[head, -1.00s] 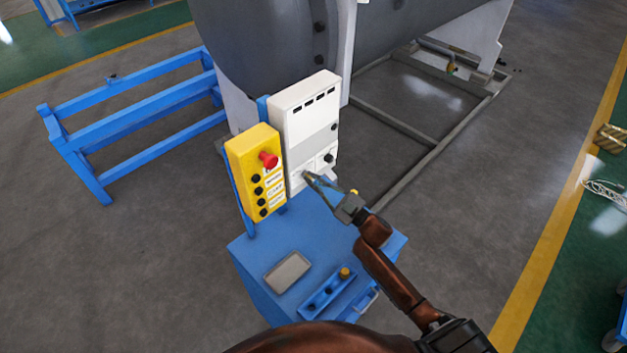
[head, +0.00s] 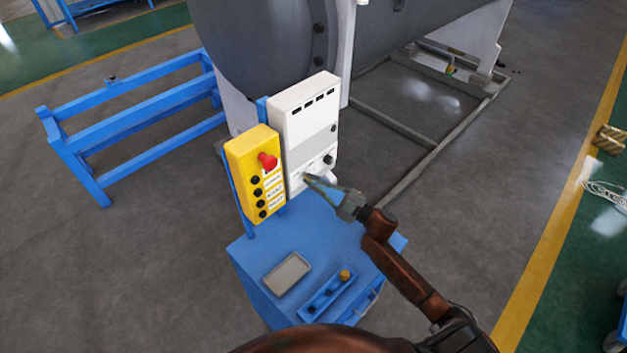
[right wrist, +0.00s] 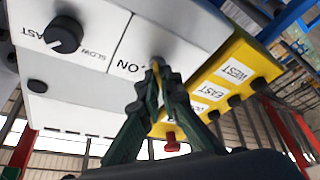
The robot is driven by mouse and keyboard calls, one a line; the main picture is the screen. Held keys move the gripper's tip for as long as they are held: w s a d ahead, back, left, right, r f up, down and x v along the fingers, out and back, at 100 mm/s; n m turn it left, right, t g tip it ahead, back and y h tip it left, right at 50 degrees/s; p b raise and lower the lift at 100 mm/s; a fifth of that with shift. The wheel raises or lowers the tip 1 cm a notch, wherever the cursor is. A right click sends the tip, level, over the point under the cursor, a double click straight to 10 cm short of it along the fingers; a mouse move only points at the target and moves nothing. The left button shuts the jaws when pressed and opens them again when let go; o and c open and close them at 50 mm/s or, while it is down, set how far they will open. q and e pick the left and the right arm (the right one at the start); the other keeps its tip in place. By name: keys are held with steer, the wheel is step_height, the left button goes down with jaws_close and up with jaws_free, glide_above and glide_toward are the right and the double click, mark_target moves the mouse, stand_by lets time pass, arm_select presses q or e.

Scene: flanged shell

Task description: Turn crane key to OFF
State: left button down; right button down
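The white control box (head: 312,112) stands upright on the blue cart, and it fills the left of the right wrist view (right wrist: 98,92). The crane key (right wrist: 157,64) is at its lower face next to an "ON" label; fingers cover most of it, so its exact angle is unclear. My right gripper (head: 309,180) reaches the box's lower left face. In the right wrist view its fingertips (right wrist: 160,76) close in around the key, one on each side. My left gripper is not in view.
A black FAST/SLOW knob (right wrist: 64,35) sits beside the key. The yellow pendant box (head: 252,165) with a red button (head: 267,161) stands close to the left. The blue cart top (head: 325,230) carries a grey tray (head: 287,273) and a blue holder (head: 328,294).

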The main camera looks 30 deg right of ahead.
steer(key=c, duration=2.2)
jaws_free()
steer(key=shift+d+f, duration=0.1)
steer(key=shift+o, duration=0.2)
steer(key=v, duration=1.2)
